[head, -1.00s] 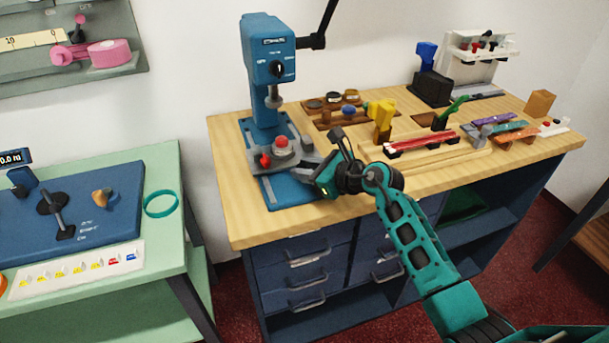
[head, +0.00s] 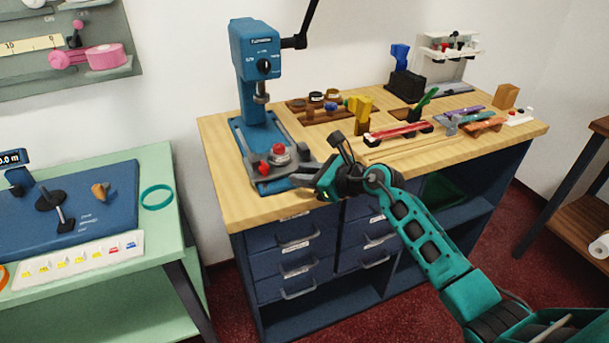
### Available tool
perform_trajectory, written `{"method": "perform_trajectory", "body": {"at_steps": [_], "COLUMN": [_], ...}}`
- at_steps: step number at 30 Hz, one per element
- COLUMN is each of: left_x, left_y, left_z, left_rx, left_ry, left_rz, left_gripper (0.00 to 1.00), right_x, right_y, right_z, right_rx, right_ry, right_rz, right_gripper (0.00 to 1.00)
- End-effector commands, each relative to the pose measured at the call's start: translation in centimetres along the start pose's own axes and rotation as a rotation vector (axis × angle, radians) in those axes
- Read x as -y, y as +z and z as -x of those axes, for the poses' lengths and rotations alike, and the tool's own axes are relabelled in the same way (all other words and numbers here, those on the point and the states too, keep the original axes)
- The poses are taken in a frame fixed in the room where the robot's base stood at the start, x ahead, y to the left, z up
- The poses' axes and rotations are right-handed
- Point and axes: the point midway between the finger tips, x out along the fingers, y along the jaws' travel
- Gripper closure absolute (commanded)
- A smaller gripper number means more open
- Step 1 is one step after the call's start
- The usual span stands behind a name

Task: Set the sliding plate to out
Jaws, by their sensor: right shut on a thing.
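The sliding plate (head: 258,170) is a grey slab with red knobs, lying on the blue base (head: 239,128) of a blue press (head: 254,55). It sits at the front end of the base, and bare base with rails shows behind it, under the press head. My right gripper (head: 307,179) is at the plate's right front side, shut on its grey handle (head: 309,167). The fingertips are small and partly hidden, so the exact grip is hard to see. My left gripper is not in view.
The wooden counter (head: 228,191) carries a yellow block (head: 363,114), a red-topped wooden rack (head: 399,131) and several tools to the right of the press. A green table (head: 168,226) with a blue panel stands at the left. Drawers with handles lie below the counter front.

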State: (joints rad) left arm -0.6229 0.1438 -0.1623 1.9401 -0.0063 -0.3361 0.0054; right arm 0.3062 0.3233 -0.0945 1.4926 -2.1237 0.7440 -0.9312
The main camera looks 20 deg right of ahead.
Motion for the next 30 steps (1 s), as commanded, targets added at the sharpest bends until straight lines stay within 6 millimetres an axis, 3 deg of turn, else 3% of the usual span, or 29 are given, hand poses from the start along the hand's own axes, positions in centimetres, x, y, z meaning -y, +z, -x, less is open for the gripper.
{"method": "perform_trajectory", "body": {"at_steps": [7, 8, 11, 22, 30], "left_x": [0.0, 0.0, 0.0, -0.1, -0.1], "left_y": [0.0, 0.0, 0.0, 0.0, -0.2], "left_z": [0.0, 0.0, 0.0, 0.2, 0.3], "left_rx": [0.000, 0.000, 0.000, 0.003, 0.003], "left_ry": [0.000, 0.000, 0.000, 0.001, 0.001], "left_rz": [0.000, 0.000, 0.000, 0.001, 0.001], "left_gripper": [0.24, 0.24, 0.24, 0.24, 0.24], "right_x": [-0.5, -0.5, -0.5, -0.2, -0.2], "right_y": [-0.5, -0.5, -0.5, -0.3, -0.4], "right_z": [0.0, 0.0, 0.0, 1.0, 6.2], "right_rx": [-0.011, -0.011, -0.010, -0.007, -0.012], "right_ry": [0.015, 0.015, 0.014, 0.007, 0.008], "right_rz": [-0.005, -0.005, -0.005, -0.001, 0.001], "right_gripper": [1.00, 0.71, 0.63, 0.63, 0.63]}}
